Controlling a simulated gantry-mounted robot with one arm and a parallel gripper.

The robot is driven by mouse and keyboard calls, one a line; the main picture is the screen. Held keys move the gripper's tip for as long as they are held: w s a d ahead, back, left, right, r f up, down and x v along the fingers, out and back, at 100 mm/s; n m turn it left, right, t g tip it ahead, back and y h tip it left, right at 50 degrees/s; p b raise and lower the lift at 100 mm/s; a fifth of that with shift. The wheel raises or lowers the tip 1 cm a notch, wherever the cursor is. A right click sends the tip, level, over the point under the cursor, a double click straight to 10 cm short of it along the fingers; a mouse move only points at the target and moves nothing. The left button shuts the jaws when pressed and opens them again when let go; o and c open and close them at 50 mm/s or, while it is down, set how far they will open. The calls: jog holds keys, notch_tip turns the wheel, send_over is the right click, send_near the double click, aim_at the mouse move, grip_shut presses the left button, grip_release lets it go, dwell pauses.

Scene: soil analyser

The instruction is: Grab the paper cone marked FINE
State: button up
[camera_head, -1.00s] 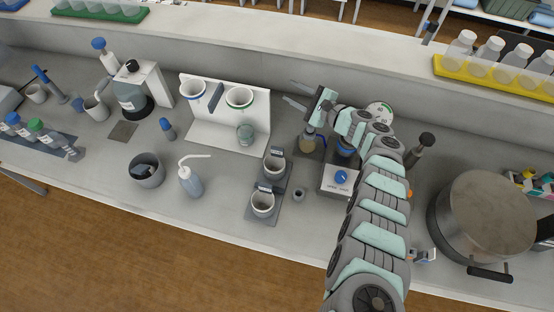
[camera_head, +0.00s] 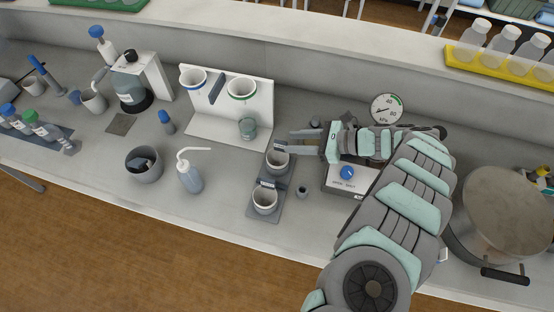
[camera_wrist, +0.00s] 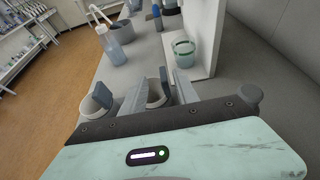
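Two white paper cones sit in grey holders at the bench's middle: the rear cone (camera_head: 277,160) and the front cone (camera_head: 265,201). Each has a small dark tag behind it, whose lettering is too small to read, so I cannot tell which is marked FINE. My gripper (camera_head: 291,143) is open and empty, its fingers pointing left just above and beside the rear cone. In the wrist view, the rear cone (camera_wrist: 155,97) shows between the spread fingers of my gripper (camera_wrist: 160,80), and the front cone (camera_wrist: 98,102) lies to the left.
A white stand (camera_head: 258,102) with blue-ringed and green-ringed funnels and a glass cup is behind left. A wash bottle (camera_head: 191,176) and grey bin (camera_head: 145,167) stand left. A pump box (camera_head: 345,182) with gauge (camera_head: 387,108) is right, a large pot (camera_head: 505,215) far right.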

aim_at(278, 142)
jog(key=x, duration=0.3)
jog(key=shift+a+f, duration=0.15)
jog(key=shift+a, duration=0.1)
jog(key=x, duration=0.5)
jog(key=shift+w+d+f, duration=0.15)
jog(key=shift+w+f, duration=0.05)
jog(key=shift+f, duration=0.2)
jog(key=shift+d, duration=0.1)
grip_shut()
